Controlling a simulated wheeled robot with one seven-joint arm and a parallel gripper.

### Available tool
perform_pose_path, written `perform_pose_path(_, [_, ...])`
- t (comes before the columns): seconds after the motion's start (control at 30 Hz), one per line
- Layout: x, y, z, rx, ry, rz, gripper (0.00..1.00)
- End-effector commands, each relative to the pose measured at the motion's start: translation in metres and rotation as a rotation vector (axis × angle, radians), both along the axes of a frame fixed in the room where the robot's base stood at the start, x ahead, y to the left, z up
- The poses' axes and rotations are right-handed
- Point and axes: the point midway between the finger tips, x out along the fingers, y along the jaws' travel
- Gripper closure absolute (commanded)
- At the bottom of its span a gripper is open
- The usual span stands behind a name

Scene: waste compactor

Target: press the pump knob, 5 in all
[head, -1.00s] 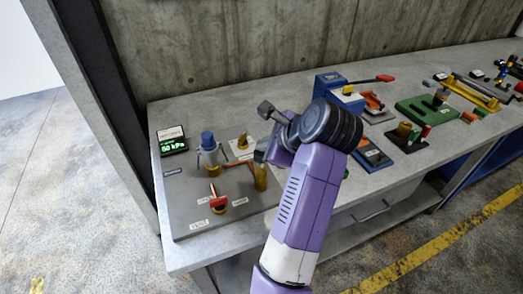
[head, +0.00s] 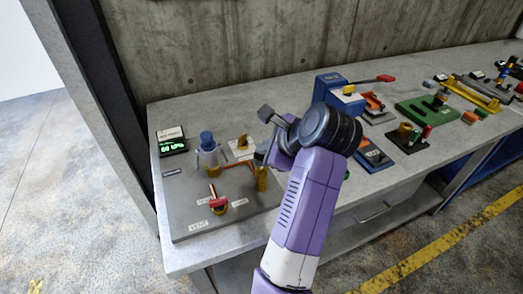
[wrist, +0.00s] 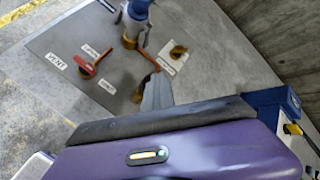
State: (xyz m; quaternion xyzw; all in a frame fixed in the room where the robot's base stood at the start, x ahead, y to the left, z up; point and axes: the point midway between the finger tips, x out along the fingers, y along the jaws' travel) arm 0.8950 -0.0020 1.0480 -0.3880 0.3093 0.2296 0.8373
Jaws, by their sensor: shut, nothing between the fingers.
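My gripper (head: 264,157) is shut and empty, pointing down over a short brass cylinder (head: 262,181) on the grey panel. The gripper's grey fingers (wrist: 157,92) hide most of that cylinder in the wrist view. The cylinder's top is covered, so I cannot tell whether a knob there is touched or pressed. A grey canister with a blue top (head: 207,138) stands upright to the left on a brass base. A dark gauge (head: 172,141) with green digits sits at the panel's back left; its digits are blurred.
A red-handled valve (head: 218,201) stands near the panel's front, beside small labels. A yellow knob (head: 242,142) on a white plate is behind the cylinder. A blue device (head: 328,86) and a green fixture (head: 428,110) stand to the right. A concrete wall closes the back.

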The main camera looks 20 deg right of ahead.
Motion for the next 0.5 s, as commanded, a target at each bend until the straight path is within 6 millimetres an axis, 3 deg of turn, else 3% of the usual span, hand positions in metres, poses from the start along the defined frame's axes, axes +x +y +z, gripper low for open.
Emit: perform_pose_path(0.5, [-0.0006,-0.0008,-0.0084,-0.001,0.005,-0.001,1.00])
